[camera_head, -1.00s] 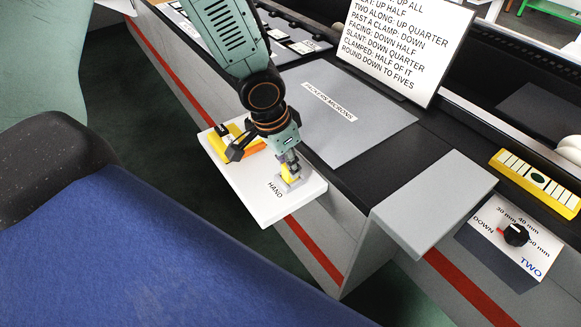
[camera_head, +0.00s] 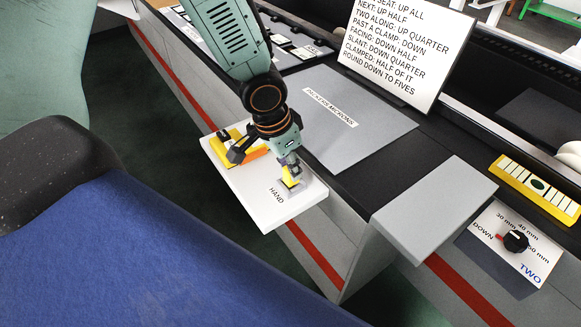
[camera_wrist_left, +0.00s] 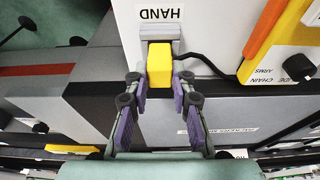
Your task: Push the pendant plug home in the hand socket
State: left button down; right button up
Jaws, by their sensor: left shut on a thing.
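The yellow pendant plug (camera_head: 291,173) is at the grey hand socket (camera_head: 298,186) on the white shelf (camera_head: 268,222) marked HAND. My left gripper (camera_head: 288,160) comes down from above and is shut on the plug. In the left wrist view the yellow plug (camera_wrist_left: 159,64) lies in line with the grey socket (camera_wrist_left: 155,33), its far end against it. The purple finger pads of my left gripper (camera_wrist_left: 160,88) are on either side of the plug's near end. How deep the plug sits in the socket cannot be told. My right gripper is not in view.
A yellow pendant box (camera_head: 236,154) lies on the shelf behind the gripper, and a black cable (camera_wrist_left: 205,62) runs beside the plug. A grey block (camera_head: 435,208) juts out to the right. A lettered sign (camera_head: 405,45) stands behind. A grey mat (camera_head: 350,120) lies clear.

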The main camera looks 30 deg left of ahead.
pick_arm(q)
jog(key=p+v, duration=0.2)
jog(key=w+p+v, duration=0.1)
jog(key=p+v, duration=0.3)
jog(key=v, duration=0.1)
jog(key=shift+w+d+r, duration=0.25)
jog(key=shift+w+d, duration=0.05)
jog(key=shift+f, duration=0.15)
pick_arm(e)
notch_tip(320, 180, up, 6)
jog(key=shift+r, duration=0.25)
pick_arm(q)
jog(key=shift+p, duration=0.8)
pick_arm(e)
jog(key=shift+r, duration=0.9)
pick_arm(q)
jog(key=shift+w, duration=0.1)
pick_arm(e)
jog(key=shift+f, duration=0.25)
